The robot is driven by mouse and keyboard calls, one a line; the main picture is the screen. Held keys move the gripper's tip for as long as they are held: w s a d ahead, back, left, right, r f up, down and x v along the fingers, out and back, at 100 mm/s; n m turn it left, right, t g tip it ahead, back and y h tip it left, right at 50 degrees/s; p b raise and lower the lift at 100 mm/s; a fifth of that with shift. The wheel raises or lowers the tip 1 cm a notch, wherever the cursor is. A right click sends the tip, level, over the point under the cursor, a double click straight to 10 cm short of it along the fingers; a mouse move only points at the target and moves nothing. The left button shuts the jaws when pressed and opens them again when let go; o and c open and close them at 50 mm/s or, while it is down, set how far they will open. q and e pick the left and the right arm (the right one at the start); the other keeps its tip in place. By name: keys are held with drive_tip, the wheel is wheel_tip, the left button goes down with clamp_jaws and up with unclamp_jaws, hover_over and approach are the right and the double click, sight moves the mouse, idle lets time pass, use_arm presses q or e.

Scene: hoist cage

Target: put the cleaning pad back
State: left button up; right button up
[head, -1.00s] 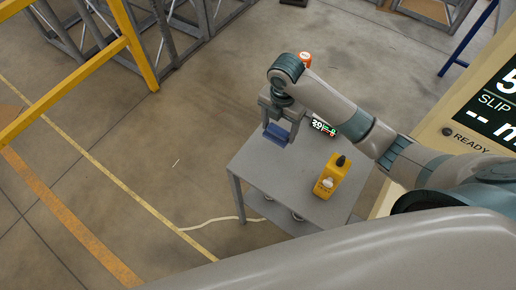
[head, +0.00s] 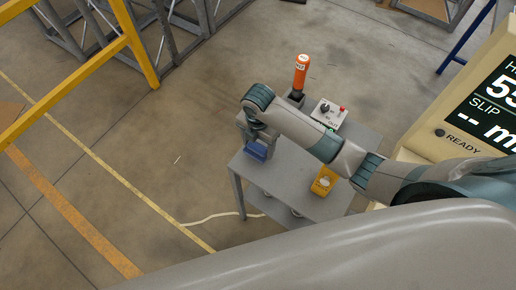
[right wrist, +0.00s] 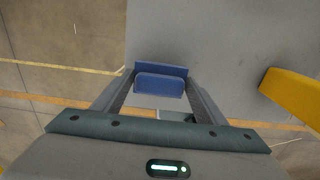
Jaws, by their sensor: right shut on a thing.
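The blue cleaning pad (head: 257,152) is at the left part of the grey cart top (head: 285,185). My right gripper (head: 259,143) points down and is shut on the pad. In the right wrist view the pad (right wrist: 160,84) sits between the two fingers (right wrist: 158,92), near the cart top's edge (right wrist: 200,40). I cannot tell whether the pad touches the cart top or hangs just above it. My left gripper is not in view.
A white control box (head: 328,113) and an orange-topped tool (head: 301,75) are at the back. A large display panel (head: 485,100) is at the right. The cart's front left is clear.

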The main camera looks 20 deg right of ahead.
sight(258, 151)
drive_tip(key=shift+f+p, duration=0.45)
drive_tip(key=shift+f, duration=1.05)
drive_tip(key=o, duration=1)
drive_tip(key=shift+c, duration=0.2)
wheel_tip(258, 151, up, 11)
drive_tip(key=b, duration=0.3)
drive_tip(key=shift+r, duration=0.55)
